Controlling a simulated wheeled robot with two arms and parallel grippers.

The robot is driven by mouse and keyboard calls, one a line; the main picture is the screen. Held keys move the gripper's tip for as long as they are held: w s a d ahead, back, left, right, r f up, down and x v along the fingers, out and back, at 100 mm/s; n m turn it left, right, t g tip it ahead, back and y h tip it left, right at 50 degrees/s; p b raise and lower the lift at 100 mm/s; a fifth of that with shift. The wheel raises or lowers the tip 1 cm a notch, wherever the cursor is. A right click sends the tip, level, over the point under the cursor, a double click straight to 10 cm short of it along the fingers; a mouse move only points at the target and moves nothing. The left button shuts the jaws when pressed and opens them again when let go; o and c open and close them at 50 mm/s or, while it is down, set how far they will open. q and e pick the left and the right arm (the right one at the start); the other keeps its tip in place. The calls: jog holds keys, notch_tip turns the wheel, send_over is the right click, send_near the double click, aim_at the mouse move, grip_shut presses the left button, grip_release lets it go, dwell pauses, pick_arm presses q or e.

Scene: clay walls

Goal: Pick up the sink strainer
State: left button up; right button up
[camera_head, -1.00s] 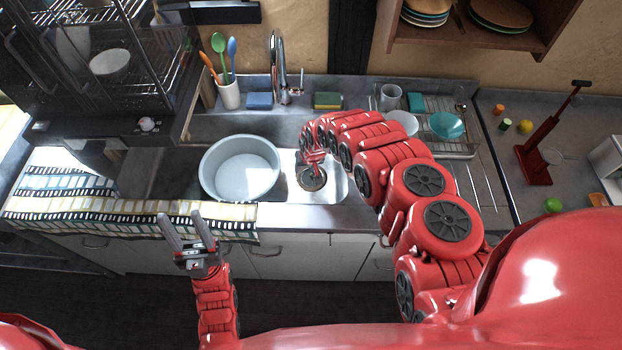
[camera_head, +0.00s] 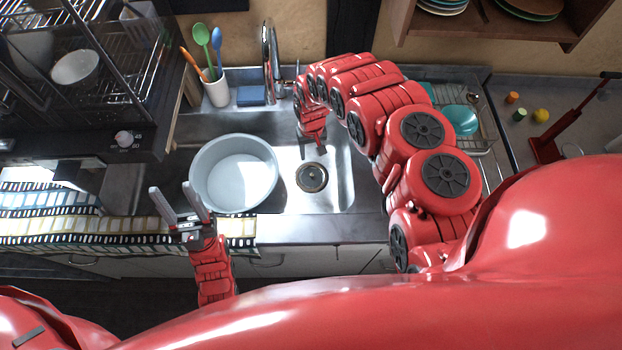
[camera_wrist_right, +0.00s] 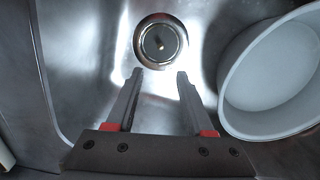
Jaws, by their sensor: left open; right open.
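The sink strainer (camera_head: 312,177) is a round dark disc with a metal rim in the floor of the steel sink. In the right wrist view the strainer (camera_wrist_right: 160,41) lies just beyond the open fingertips, centred between them. My right gripper (camera_wrist_right: 154,75) is open and empty above the sink floor; in the head view the right arm's end (camera_head: 313,140) hangs behind the strainer, its fingers hard to make out. My left gripper (camera_head: 179,204) is open and empty in front of the counter, over the towel's edge.
A large pale basin (camera_head: 234,172) stands in the sink left of the strainer, and close to the right gripper in the wrist view. The faucet (camera_head: 270,60) rises behind. A dish rack (camera_head: 487,140) is at right. A striped towel (camera_head: 60,215) drapes the front left edge.

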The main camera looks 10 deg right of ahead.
notch_tip(320, 180, down, 9)
jog(key=b, duration=0.4)
jog(key=shift+b, duration=0.4)
jog(key=f+b, duration=0.1)
jog(key=f, duration=0.1)
jog(key=f+b, duration=0.2)
jog(key=f, duration=0.1)
jog(key=shift+s+f+b, duration=0.25)
jog(key=shift+f+b, duration=0.05)
jog(key=shift+r, duration=0.1)
grip_shut()
